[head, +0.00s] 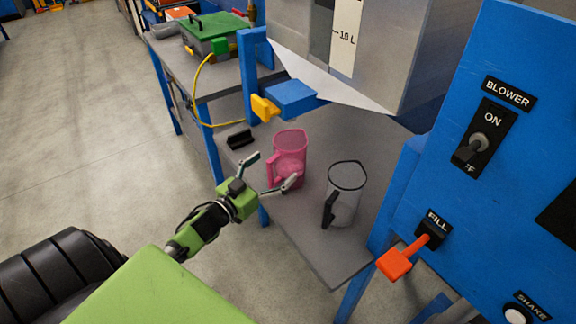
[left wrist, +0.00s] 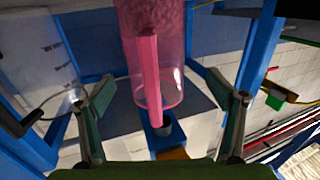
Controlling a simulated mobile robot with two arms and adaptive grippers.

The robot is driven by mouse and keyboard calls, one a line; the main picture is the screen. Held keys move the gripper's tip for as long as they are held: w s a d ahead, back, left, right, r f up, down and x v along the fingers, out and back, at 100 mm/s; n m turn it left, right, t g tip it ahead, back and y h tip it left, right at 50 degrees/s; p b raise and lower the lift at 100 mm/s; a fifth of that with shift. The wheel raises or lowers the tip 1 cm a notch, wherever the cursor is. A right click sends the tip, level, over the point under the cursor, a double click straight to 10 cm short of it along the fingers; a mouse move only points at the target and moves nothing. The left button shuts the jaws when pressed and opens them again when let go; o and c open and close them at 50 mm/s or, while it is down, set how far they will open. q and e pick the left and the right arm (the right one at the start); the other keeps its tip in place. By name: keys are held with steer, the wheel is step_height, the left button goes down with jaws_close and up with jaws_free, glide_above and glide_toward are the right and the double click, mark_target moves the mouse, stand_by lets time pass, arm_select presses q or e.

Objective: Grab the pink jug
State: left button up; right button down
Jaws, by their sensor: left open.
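The pink jug (head: 290,150) stands upright on the grey shelf, with its handle on the side toward my left gripper. It also shows upside down in the left wrist view (left wrist: 174,85), its handle facing the camera and pink grainy material in it. My left gripper (head: 270,172) is open beside the handle. In the left wrist view its two fingers (left wrist: 160,84) are spread to either side of the handle, with nothing visibly gripped. Whether a finger touches the jug I cannot tell. My right gripper is not in view.
A clear jug with a black handle (head: 346,192) stands right of the pink one. A metal hopper (head: 345,62), a blue spout with a yellow tip (head: 290,97) and a black block (head: 240,140) are near. A blue switch panel (head: 455,135) is at right. The floor at left is clear.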

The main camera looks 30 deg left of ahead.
mark_target(280, 164)
arm_select(q)
steer(key=w, duration=0.3)
steer(key=w+d, duration=0.1)
steer(key=shift+w+d+r+p, duration=0.1)
steer(key=shift+w+r+p, duration=0.15)
steer(key=shift+w+p, duration=0.1)
steer(key=shift+w, duration=0.5)
steer(key=shift+f, duration=0.1)
steer(key=shift+s, duration=0.1)
steer(key=c, duration=1.2)
steer(key=shift+c, duration=0.8)
steer(key=shift+r, duration=0.2)
